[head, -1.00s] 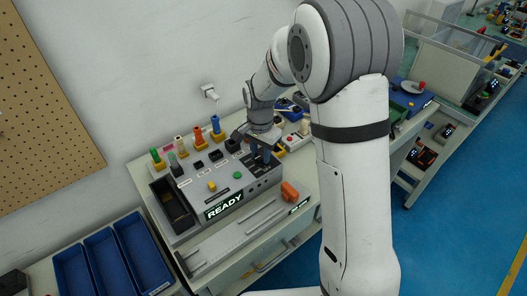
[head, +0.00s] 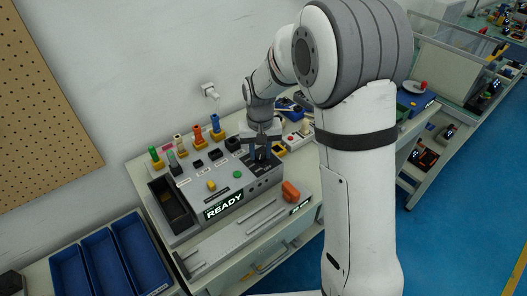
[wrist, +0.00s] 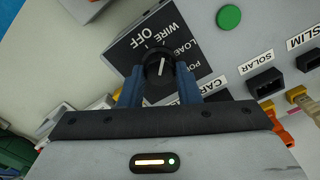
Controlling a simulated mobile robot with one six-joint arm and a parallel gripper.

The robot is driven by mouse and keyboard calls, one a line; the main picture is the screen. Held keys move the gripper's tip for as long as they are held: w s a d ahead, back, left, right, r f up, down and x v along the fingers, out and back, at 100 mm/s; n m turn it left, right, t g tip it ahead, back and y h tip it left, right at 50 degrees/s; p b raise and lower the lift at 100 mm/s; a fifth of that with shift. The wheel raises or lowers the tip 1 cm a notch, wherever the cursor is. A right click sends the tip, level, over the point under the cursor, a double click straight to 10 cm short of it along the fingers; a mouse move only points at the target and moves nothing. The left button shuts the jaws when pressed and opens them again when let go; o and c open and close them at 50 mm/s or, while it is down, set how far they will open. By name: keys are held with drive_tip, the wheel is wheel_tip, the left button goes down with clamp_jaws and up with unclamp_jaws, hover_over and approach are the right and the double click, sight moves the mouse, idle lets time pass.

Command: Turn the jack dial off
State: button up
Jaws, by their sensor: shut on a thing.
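The jack dial (wrist: 157,64) is a round black knob with a white pointer line, set on a black panel (wrist: 122,52) at the console's right end. The panel is lettered OFF, WIRE, LOAD and more, partly covered. The pointer line stands nearly upright in the wrist view, toward the OFF lettering; its exact setting is hard to tell. My gripper (wrist: 158,84) has its two blue fingers shut on the knob, one on each side. In the head view my gripper (head: 262,153) is down at the panel and hides the dial.
The grey console (head: 190,207) has a READY display (head: 224,204), a green button (wrist: 229,18) and labelled sockets (wrist: 265,82). Coloured plugs (head: 216,124) stand behind. An orange block (head: 290,191) lies in front, and blue bins (head: 105,262) are at left.

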sight(261, 155)
drive_tip(key=n, duration=0.4)
drive_tip(key=shift+s+f+n+b, duration=0.1)
drive_tip(key=shift+f+n+b, duration=0.05)
drive_tip(key=shift+n+b, duration=0.15)
drive_tip(key=n, duration=0.4)
drive_tip(key=shift+n, duration=0.3)
drive_tip(key=o, duration=1)
drive_tip(key=shift+r, duration=0.2)
drive_tip(key=shift+r, duration=0.4)
wheel_tip(261, 155, up, 7)
drive_tip(key=shift+f+b, duration=0.1)
drive_tip(key=shift+b, duration=0.2)
